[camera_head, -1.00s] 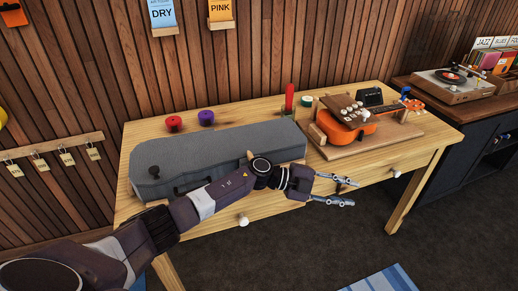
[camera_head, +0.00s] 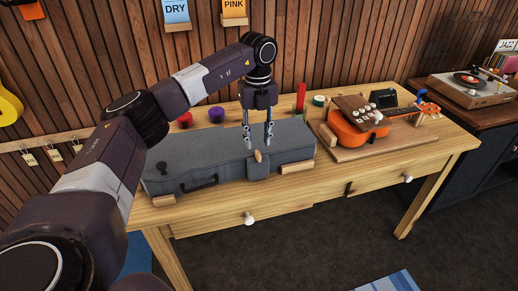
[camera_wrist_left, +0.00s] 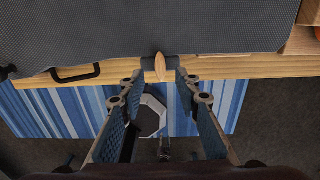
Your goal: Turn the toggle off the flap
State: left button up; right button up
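The grey case (camera_head: 210,160) lies closed on the wooden table. A short grey flap (camera_head: 257,171) hangs at its front edge, also visible in the left wrist view (camera_wrist_left: 173,63). A small pale wooden toggle (camera_head: 258,156) sits on the flap. In the left wrist view the toggle (camera_wrist_left: 160,66) stands lengthwise up the picture, across the dark flap. My left gripper (camera_head: 258,146) points down above the toggle, fingers open on either side. In the left wrist view the open fingers (camera_wrist_left: 158,82) frame the toggle with gaps; contact is not visible. My right gripper is out of view.
A black handle (camera_head: 198,184) is on the case front. Red (camera_head: 184,119) and purple (camera_head: 216,114) round items and a red cylinder (camera_head: 300,97) stand behind. A ukulele (camera_head: 355,130) rests on a wooden board to the right. The table front (camera_head: 330,190) is clear.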

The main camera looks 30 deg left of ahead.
aim_at(258, 154)
pick_arm(q)
jog(key=shift+f+p, duration=0.3)
jog(key=shift+f, duration=2.1)
jog(key=shift+c, duration=0.2)
grip_shut()
